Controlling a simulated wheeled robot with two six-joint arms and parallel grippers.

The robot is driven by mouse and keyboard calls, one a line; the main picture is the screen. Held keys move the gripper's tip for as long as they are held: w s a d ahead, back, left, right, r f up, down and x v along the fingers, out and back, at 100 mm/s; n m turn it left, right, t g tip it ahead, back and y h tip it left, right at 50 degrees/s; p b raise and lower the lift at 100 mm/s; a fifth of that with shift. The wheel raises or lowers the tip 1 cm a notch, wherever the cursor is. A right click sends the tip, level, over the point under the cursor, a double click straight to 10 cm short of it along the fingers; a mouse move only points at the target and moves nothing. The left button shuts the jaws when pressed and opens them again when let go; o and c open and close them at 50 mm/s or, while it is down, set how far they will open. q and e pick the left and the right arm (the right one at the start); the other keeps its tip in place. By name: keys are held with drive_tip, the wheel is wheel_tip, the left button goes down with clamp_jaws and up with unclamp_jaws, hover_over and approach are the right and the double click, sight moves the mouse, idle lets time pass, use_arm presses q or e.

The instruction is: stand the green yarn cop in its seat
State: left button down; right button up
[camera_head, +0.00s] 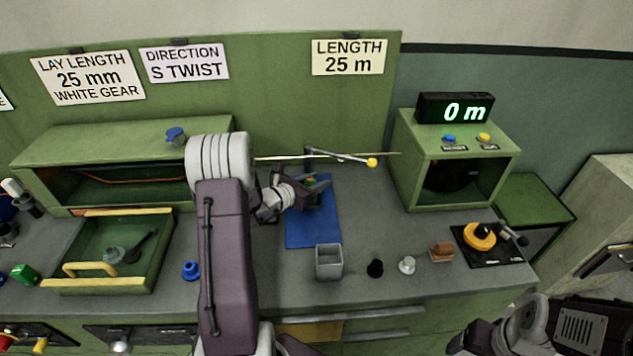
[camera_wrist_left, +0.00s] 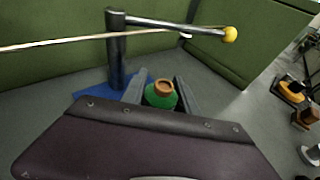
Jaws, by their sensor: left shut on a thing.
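The green yarn cop (camera_wrist_left: 160,97) has a brown top and stands roughly upright between the fingers of my left gripper (camera_wrist_left: 161,93), which is shut on it. In the head view my left gripper (camera_head: 318,188) is over the far part of the blue mat (camera_head: 300,235), below the dark post's arm with its yellow ball end (camera_head: 372,162). The cop is mostly hidden by the gripper there. I cannot make out its seat, nor whether the cop's foot touches anything. My right arm is at the lower right; its gripper fingers do not show.
A pale strand runs across to the post's arm near my left gripper. A grey bin (camera_head: 329,263) stands at the mat's front edge, with small black, white and brown pieces to its right. A green tray (camera_head: 155,270) is at left, a green counter cabinet (camera_head: 405,170) at right.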

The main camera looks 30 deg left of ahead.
use_arm(q)
drive_tip(key=shift+f, duration=0.1)
drive_tip(key=c, duration=0.9)
unclamp_jaws()
drive_tip(key=shift+c, duration=0.2)
drive_tip(key=shift+s+r, duration=0.1)
drive_tip(key=shift+r, duration=0.25)
drive_tip(key=v, duration=1.1)
drive_tip(key=shift+s+a, duration=0.1)
drive_tip(key=shift+s, duration=0.35)
